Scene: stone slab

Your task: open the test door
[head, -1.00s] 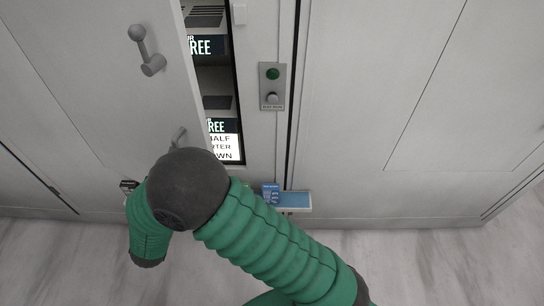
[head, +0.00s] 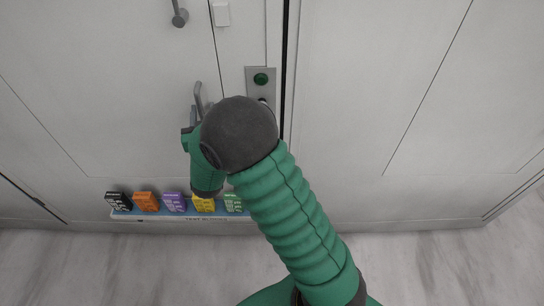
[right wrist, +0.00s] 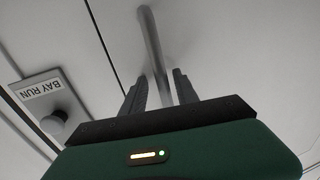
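The pale door (head: 110,90) with two grey handles looks shut or nearly shut in the head view, with only a thin seam at its right edge. Its lower handle (head: 198,97) stands just beyond my right arm; the upper handle (head: 180,14) is at the top edge. In the right wrist view, a grey handle bar (right wrist: 153,50) runs between the two fingers of my right gripper (right wrist: 160,92). The fingers are apart, one on each side of the bar, with a small gap showing. My left gripper is out of view.
A panel with a green button (head: 261,79) is right of the door; the wrist view shows a "BAY RUN" label (right wrist: 42,88) and knob (right wrist: 53,122). A low blue ledge (head: 150,214) holds several coloured blocks. Marble floor in front is clear.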

